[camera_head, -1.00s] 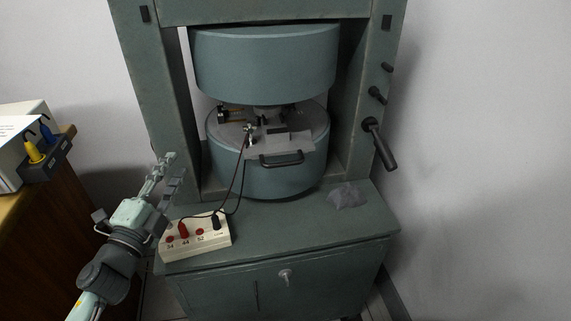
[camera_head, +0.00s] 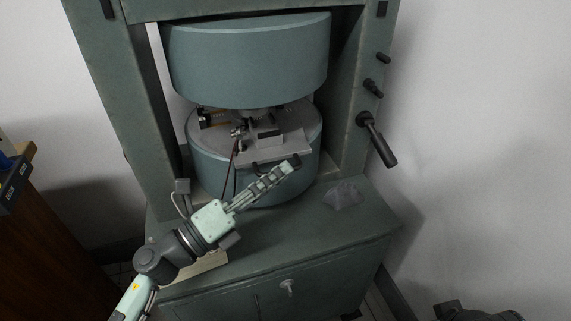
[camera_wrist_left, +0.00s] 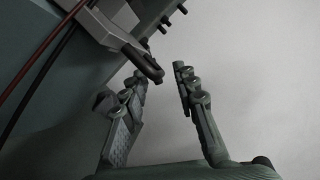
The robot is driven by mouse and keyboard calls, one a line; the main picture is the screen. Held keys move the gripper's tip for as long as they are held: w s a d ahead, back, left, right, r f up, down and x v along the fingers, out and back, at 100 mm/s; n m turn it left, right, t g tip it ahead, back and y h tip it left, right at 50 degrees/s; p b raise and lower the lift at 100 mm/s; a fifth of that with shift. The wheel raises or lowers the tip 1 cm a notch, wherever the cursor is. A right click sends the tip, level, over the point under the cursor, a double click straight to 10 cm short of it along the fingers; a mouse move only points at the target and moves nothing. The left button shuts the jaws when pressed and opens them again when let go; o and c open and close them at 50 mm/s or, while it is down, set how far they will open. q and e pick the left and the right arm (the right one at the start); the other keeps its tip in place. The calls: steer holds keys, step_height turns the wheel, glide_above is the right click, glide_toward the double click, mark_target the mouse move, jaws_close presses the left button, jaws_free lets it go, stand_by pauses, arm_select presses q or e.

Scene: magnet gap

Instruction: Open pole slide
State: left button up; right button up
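The pole slide (camera_head: 290,141) is a light grey plate on the lower round pole of the magnet, inside the gap. Its dark bar handle is mostly hidden behind my gripper in the head view. In the left wrist view the slide (camera_wrist_left: 92,24) is at upper left, with its black handle (camera_wrist_left: 143,60) reaching down to the fingertips. My left gripper (camera_head: 284,169) is in front of the slide's front edge. In the wrist view the gripper (camera_wrist_left: 160,76) is open, with the handle's end near the gap between its fingers. Contact cannot be told. My right gripper is not in view.
The upper pole (camera_head: 250,58) hangs over the gap. Red and black leads (camera_wrist_left: 36,62) run down beside the slide. A pale socket box (camera_head: 207,265) is mostly hidden by my left arm. A lever (camera_head: 376,140) sticks out at right.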

arm_select(q)
steer(key=shift+x, duration=1.3)
jaws_close()
